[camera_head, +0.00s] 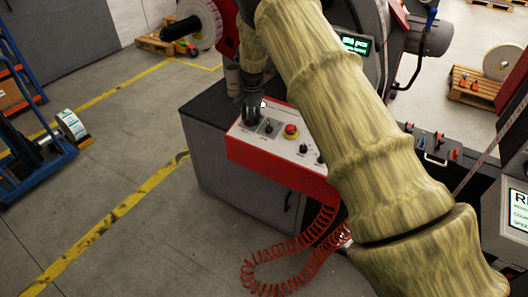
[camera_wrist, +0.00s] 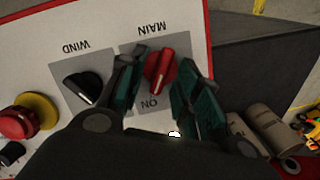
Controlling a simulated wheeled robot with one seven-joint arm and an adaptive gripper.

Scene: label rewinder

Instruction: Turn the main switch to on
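The main switch is a red knob (camera_wrist: 158,72) on the white control panel, beside the upside-down printed word MAIN in the wrist view. The knob sits slightly tilted, its lower end near the ON label (camera_wrist: 149,103). My gripper (camera_wrist: 163,60) is open, with one dark green finger on each side of the knob. Narrow gaps seem to show between the fingers and the knob. In the head view my gripper (camera_head: 251,112) points down at the left end of the panel (camera_head: 266,148) and hides the switch.
A black WIND knob (camera_wrist: 84,87) is close beside one finger. A red button on a yellow base (camera_wrist: 24,117) lies further left; it also shows in the head view (camera_head: 291,131). A red coiled hose (camera_head: 290,262) hangs below the panel. Brown rolls (camera_wrist: 262,130) stand beside the panel.

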